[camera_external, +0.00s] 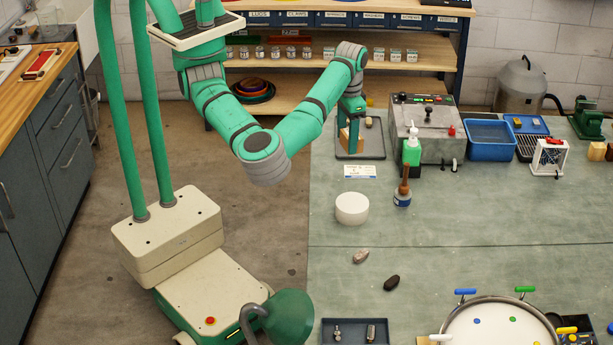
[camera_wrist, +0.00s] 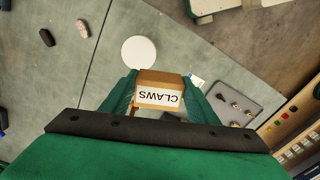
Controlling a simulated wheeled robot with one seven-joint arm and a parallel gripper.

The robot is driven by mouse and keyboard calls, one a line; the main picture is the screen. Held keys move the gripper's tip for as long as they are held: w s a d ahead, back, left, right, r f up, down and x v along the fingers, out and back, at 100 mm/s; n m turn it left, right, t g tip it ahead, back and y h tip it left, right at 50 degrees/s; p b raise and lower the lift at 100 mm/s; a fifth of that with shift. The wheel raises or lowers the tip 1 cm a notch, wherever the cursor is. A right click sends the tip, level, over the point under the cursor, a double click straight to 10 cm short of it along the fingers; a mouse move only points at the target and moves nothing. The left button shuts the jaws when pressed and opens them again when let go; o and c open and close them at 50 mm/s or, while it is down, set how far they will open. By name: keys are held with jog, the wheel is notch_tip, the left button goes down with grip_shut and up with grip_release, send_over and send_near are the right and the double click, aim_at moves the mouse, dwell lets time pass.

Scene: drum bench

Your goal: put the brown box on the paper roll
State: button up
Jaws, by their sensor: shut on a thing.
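The brown box (camera_wrist: 160,78), with a white label reading CLAWS, sits between the two green fingers of my gripper (camera_wrist: 160,90) in the wrist view. The fingers are shut on its sides. In the external view my gripper (camera_external: 351,128) points down at the back left of the bench, and the box (camera_external: 344,138) is partly hidden by it. The paper roll (camera_external: 352,208) is a short white cylinder standing on the bench, nearer the camera than the box. In the wrist view the roll (camera_wrist: 139,51) is just beyond the box, apart from it.
A grey tray (camera_external: 372,151) with small items lies by my gripper; whether the box touches it I cannot tell. Two small stones (camera_external: 391,283) lie in front. Bench around the roll is mostly clear.

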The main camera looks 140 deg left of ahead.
jog(key=s+d+f, duration=0.2)
jog(key=s+d, duration=0.5)
jog(key=d, duration=0.2)
send_near(349, 204)
jog(key=shift+s+d+f, duration=0.2)
jog(key=shift+s+f, duration=0.35)
jog(key=shift+w+a+f, duration=0.1)
jog(key=shift+w+f, duration=0.1)
jog(key=shift+f, duration=0.15)
jog(key=shift+w+a+f, duration=0.1)
jog(key=shift+w+f, duration=0.05)
jog(key=shift+f, duration=0.75)
jog(key=shift+w+f, duration=0.1)
jog(key=shift+f, duration=0.75)
jog(key=shift+f, duration=0.15)
jog(key=o, duration=1.1)
